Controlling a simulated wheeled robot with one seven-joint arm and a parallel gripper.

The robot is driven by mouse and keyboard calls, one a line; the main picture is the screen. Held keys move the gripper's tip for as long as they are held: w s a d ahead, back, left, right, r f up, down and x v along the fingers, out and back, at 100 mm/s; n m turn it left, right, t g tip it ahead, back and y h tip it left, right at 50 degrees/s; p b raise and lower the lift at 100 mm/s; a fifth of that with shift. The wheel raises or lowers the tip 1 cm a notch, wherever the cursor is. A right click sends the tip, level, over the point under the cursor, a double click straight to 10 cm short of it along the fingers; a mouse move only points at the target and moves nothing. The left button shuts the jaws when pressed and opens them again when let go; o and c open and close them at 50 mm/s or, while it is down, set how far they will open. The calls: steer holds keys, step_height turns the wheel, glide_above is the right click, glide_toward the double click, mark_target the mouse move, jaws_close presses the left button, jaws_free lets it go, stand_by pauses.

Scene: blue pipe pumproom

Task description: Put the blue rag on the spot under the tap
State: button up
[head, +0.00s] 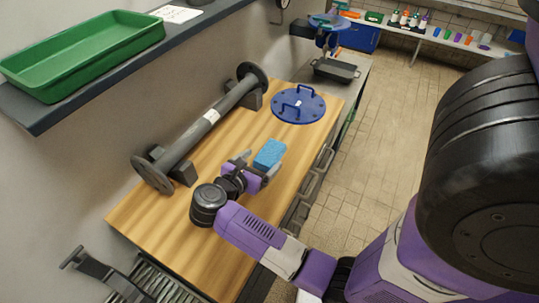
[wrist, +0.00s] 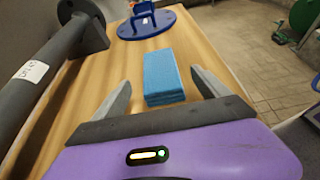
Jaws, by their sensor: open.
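The blue rag (head: 269,154) is a folded light blue block on the wooden bench top. It also shows in the wrist view (wrist: 163,76), just ahead of my gripper. My gripper (head: 259,168) is open, with nothing held; in the wrist view its fingers (wrist: 160,82) stand to the left and right of the rag's near end, apart from it. What looks like the tap, with a blue handwheel (head: 328,20), is at the far end of the bench. A dark shallow tray (head: 337,69) sits below it. No separate marked spot can be made out there.
A dark flanged pipe (head: 207,124) lies along the wall side of the bench. A blue round flange cover with handles (head: 298,105) lies between the rag and the tray. A shelf with a green tray (head: 85,50) overhangs at left. The tiled floor at right is clear.

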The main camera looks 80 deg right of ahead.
mark_target(270, 153)
steer(key=p+x, duration=0.1)
steer(key=x, duration=0.1)
steer(key=p+x, duration=0.1)
steer(key=x, duration=0.2)
steer(key=shift+s+d+r, duration=0.2)
steer(key=shift+d+f, duration=0.25)
steer(key=shift+d, duration=0.15)
steer(key=c, duration=1.6)
steer(key=shift+r, duration=0.1)
step_height(270, 153, up, 20)
steer(key=b, duration=0.1)
steer(key=shift+b, duration=0.35)
